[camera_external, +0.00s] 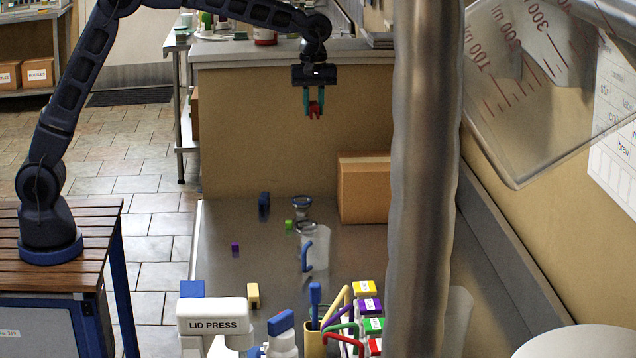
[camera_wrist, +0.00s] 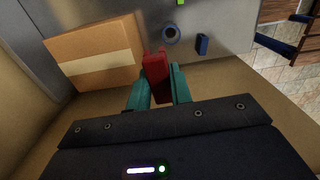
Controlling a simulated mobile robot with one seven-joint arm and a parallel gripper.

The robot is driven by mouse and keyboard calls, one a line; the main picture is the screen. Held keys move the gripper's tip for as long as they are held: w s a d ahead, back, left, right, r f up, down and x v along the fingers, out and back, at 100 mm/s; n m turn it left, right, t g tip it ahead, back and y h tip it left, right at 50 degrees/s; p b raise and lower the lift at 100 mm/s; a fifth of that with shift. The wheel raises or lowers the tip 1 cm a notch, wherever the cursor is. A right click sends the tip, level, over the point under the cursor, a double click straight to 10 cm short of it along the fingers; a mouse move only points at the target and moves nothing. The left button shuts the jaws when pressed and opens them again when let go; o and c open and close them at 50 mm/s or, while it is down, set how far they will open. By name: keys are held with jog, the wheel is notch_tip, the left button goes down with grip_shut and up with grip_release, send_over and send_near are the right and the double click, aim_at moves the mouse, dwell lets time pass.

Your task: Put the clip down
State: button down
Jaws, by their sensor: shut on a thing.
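A red clip (camera_external: 315,109) is held between the teal fingers of my gripper (camera_external: 314,103), high above the metal table. In the wrist view the red clip (camera_wrist: 156,77) stands between the two fingertips of my gripper (camera_wrist: 158,84). The gripper is shut on it and points down. The clip touches nothing else that I can see. Its lower end shows below the fingers in the external view.
The metal table (camera_external: 262,265) holds a cardboard box (camera_external: 363,188), a blue block (camera_external: 264,204), a green block (camera_external: 289,225), a purple block (camera_external: 236,247) and a clear jug (camera_external: 316,247). A lid press (camera_external: 212,316) stands in front. A metal post (camera_external: 425,180) blocks part of the view.

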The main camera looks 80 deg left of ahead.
notch_tip(320, 180, up, 7)
send_over(378, 163)
notch_tip(378, 163, down, 20)
jog(key=shift+r, duration=0.1)
dwell(0.5)
jog(key=c, duration=1.3)
grip_release()
jog(key=shift+f, duration=0.2)
jog(key=shift+o, duration=0.2)
jog(key=shift+r, duration=0.15)
